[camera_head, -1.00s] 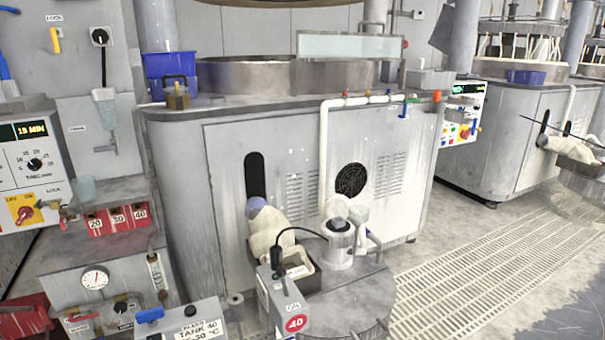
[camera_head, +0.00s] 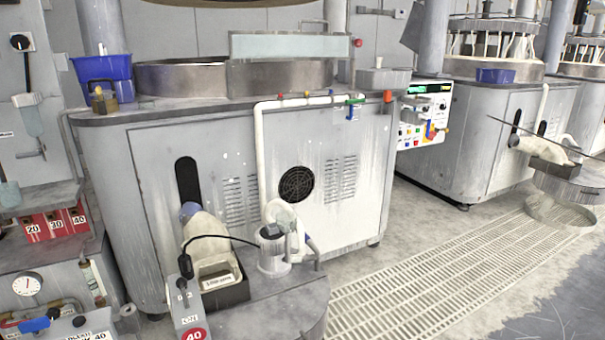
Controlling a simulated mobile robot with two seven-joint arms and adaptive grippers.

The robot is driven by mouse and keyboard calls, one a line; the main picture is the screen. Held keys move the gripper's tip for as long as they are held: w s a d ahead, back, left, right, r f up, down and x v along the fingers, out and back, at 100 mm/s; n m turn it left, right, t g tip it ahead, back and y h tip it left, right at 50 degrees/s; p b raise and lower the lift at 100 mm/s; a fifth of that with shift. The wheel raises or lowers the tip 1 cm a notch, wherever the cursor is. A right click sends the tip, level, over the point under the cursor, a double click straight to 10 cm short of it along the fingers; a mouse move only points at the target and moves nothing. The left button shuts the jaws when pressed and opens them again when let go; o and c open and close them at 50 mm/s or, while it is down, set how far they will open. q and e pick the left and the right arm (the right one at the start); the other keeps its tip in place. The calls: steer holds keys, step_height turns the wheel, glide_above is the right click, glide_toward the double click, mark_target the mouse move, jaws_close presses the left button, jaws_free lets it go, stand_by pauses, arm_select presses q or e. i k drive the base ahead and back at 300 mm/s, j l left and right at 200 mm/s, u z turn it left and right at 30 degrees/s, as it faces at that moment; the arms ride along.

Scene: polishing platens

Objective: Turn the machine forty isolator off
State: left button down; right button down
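Neither of my grippers is in view.
Red holders marked 20, 30 and 40 (camera_head: 56,223) are at the left. A blue bin (camera_head: 103,68) and brass padlock (camera_head: 103,98) sit on the machine's top edge. A second machine (camera_head: 478,150) stands at the right. Floor grating (camera_head: 420,285) lies clear between them.

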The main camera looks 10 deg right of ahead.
mark_target(432, 135)
steer(key=i+l, duration=0.1)
steer(key=l, duration=0.5)
steer(key=l+z, duration=0.1)
steer(key=l, duration=0.45)
steer(key=i+l, duration=0.15)
steer(key=l, duration=0.45)
steer(key=i+l, duration=0.1)
steer(key=l, duration=0.45)
steer(key=i+l, duration=0.2)
steer(key=l, duration=0.15)
steer(key=i+l+z, duration=0.1)
steer(key=l, duration=0.3)
steer(key=i+l+z, duration=0.1)
steer(key=i+l, duration=0.2)
steer(key=i+j, duration=0.1)
steer(key=i, duration=0.5)
steer(key=i+j, duration=0.15)
steer(key=i, duration=0.5)
steer(key=i+l+z, duration=0.3)
steer(key=i+l, duration=0.3)
steer(key=i, duration=0.15)
